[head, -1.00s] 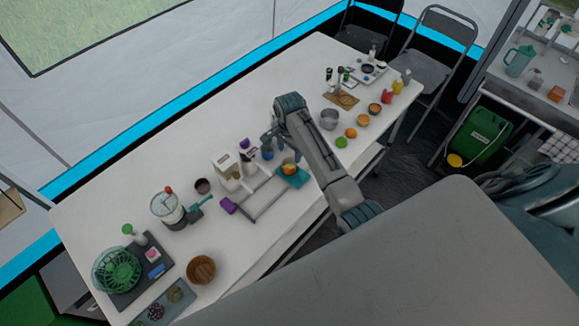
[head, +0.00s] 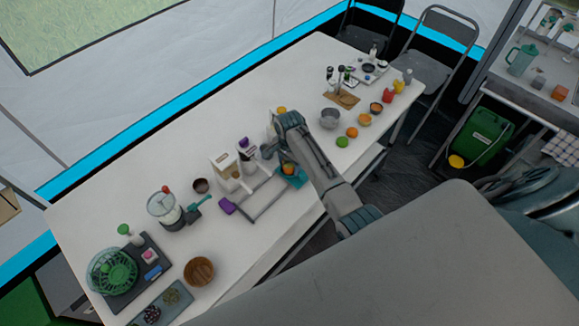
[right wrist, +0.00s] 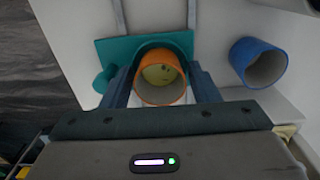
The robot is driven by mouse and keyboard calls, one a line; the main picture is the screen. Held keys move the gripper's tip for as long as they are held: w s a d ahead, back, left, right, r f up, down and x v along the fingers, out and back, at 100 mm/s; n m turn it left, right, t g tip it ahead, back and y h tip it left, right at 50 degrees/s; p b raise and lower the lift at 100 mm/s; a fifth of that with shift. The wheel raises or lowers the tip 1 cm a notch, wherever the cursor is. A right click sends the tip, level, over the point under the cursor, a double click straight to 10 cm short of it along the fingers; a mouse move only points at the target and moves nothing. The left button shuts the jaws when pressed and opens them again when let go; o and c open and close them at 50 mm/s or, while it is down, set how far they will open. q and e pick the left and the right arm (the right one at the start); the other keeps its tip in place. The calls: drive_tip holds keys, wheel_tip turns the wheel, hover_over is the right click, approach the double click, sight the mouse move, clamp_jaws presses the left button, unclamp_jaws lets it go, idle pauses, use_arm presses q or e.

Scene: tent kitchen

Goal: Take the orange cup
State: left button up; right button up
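The orange cup (right wrist: 141,84) stands between the two fingers of my right gripper (right wrist: 162,78) in the right wrist view, with something yellowish inside it. The fingers are open around the cup, with narrow gaps at its sides. The cup also shows in the head view (head: 289,169), close to the teal board (head: 299,180) below my right arm. The teal board extends behind the cup in the right wrist view (right wrist: 115,50). My left gripper is not in view.
A blue cup (right wrist: 258,64) stands just right of my right gripper in the wrist view. A coffee-maker-like machine (head: 224,166) and a grey tray (head: 262,200) are nearby. A metal pot (head: 330,118) and several fruits and bowls stand to the right.

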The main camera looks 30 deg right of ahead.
drive_tip(key=c, duration=0.4)
drive_tip(key=shift+r+p, duration=1.2)
drive_tip(key=shift+r, duration=3.3)
